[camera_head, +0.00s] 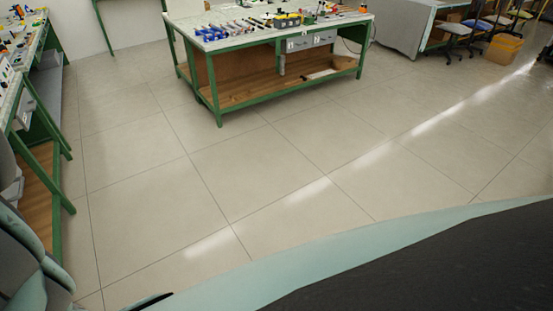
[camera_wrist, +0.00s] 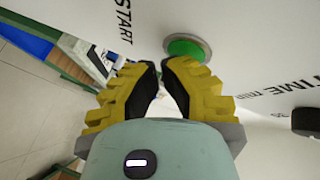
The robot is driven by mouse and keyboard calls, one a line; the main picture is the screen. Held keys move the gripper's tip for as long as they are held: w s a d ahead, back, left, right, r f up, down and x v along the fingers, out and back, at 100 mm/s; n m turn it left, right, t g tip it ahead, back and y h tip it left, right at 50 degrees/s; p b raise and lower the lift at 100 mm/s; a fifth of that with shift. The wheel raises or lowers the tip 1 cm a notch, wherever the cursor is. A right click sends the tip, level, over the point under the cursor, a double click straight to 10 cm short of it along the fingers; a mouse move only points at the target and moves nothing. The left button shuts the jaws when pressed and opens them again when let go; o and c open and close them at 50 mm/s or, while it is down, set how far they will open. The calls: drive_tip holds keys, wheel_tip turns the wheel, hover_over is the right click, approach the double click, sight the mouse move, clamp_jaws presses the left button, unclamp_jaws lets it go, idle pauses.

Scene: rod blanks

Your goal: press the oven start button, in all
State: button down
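The green oven start button (camera_wrist: 187,48) sits in a metal ring on a pale panel in the wrist view. The word START is printed in black to its left. My gripper (camera_wrist: 160,66) has yellow fingers with black pads. Its tips come almost together just below and left of the button in the picture, with nothing held between them. The right fingertip overlaps the button's lower edge in the picture. I cannot tell whether it touches the button. The button and gripper tips do not show in the head view.
Black TIME MIN lettering and a dark knob (camera_wrist: 305,121) are on the panel's right. In the head view, a green-framed workbench (camera_head: 222,108) with tools stands at the back. Another bench (camera_head: 57,190) is at the left. Chairs stand at the far right. The tiled floor between is clear.

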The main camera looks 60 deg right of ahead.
drive_tip(key=shift+d, duration=0.1)
idle(0.3)
drive_tip(key=shift+s+d, duration=0.3)
drive_tip(key=shift+d, duration=0.3)
drive_tip(key=shift+s+d+b, duration=0.2)
drive_tip(key=shift+s+d, duration=0.1)
drive_tip(key=shift+d, duration=0.45)
drive_tip(key=shift+s+d+b, duration=0.2)
drive_tip(key=shift+s+d, duration=0.15)
drive_tip(key=shift+d, duration=0.45)
drive_tip(key=shift+s+d+b, duration=0.2)
drive_tip(key=shift+s+d, duration=0.1)
drive_tip(key=shift+d, duration=0.45)
